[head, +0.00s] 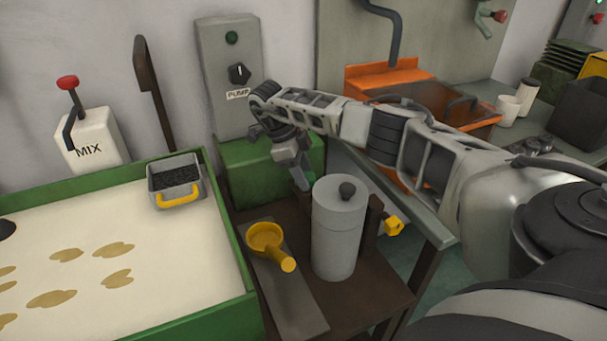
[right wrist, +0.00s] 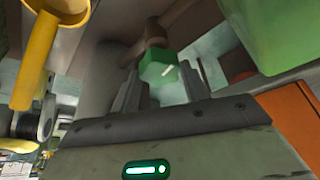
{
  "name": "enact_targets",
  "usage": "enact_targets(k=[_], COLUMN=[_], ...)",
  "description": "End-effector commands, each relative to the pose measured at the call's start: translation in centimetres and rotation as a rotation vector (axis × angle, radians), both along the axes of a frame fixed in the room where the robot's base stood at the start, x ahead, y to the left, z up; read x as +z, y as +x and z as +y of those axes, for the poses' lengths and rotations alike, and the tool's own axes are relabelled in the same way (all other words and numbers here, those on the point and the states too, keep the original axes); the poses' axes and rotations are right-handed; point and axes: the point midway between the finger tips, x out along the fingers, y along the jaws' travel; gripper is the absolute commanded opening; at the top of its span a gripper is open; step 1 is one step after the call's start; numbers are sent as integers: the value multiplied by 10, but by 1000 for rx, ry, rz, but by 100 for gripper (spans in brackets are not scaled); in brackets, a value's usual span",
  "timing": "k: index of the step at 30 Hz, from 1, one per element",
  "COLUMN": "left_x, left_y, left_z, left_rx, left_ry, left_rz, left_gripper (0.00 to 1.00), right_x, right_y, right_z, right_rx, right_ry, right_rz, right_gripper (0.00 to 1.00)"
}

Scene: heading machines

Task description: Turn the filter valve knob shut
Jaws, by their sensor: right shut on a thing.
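In the right wrist view, a green valve knob (right wrist: 158,68) with a white mark sits on a brown stem (right wrist: 147,38). My right gripper (head: 305,178) reaches down behind the canister. In the right wrist view its fingers (right wrist: 160,88) lie on either side of the green knob and are shut on it. The canister hides the green knob in the head view. A yellow knob (head: 394,225) sticks out at the canister's right. My left gripper is out of view.
A yellow scoop (head: 267,235) lies on a grey board (head: 290,295) left of the canister. A green-walled vat (head: 228,230) stands further left. A green box (head: 270,165) under the pump panel (head: 228,70) is close behind my gripper. An orange bin (head: 385,75) stands at the back.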

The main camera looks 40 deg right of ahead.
Motion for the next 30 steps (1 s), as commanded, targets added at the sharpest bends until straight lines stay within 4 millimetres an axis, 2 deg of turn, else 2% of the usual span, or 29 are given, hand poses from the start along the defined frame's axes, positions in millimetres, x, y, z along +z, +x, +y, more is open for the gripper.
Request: enact_targets(k=[12, 29, 30], left_x=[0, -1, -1], left_y=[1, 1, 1], left_z=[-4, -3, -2], left_rx=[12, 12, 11], left_ry=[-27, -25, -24], left_rz=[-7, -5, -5], left_gripper=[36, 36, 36], right_x=[0, 0, 0], right_y=[1, 2, 2], right_z=[0, 0, 0], right_rx=[-196, -224, -224], right_ry=[1, 1, 1], right_rz=[-2, -3, -3], right_gripper=[22, 22, 50])
